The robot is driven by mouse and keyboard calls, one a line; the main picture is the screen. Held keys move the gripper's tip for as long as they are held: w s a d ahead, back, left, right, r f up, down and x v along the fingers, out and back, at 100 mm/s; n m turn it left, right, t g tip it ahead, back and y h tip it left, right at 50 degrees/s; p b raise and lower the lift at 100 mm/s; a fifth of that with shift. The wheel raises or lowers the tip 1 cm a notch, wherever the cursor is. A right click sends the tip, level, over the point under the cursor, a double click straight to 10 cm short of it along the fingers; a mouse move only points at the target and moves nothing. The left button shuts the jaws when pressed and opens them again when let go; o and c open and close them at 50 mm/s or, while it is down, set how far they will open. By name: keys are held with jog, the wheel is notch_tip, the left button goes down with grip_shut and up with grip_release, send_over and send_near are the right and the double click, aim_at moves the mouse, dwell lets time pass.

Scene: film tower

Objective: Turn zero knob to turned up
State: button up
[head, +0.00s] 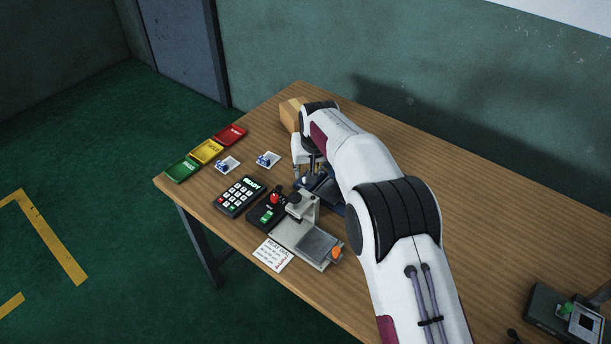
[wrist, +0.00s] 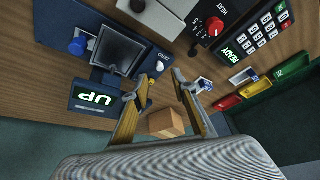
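A dark blue device (wrist: 125,48) with a square dark plate and a lit display (wrist: 95,98) stands on the table in the wrist view. The display appears to read "UP", upside down in the picture. A small light knob-like part (wrist: 160,67) shows at its right side near small lettering too small to read surely; I take it as the zero knob. My gripper (wrist: 162,77) is open, its two yellow fingers apart with the tips near that part; contact cannot be told. In the head view the blue device (head: 325,188) is partly hidden behind my arm.
A cardboard box (wrist: 166,122) stands beyond the fingers. A heater with a red knob (wrist: 215,26), a keypad (head: 240,196), a grey stand (head: 302,238) and red (head: 231,136), yellow (head: 206,151) and green (head: 182,169) trays stand nearby.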

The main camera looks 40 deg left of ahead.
jog(key=shift+x, duration=2.5)
grip_shut()
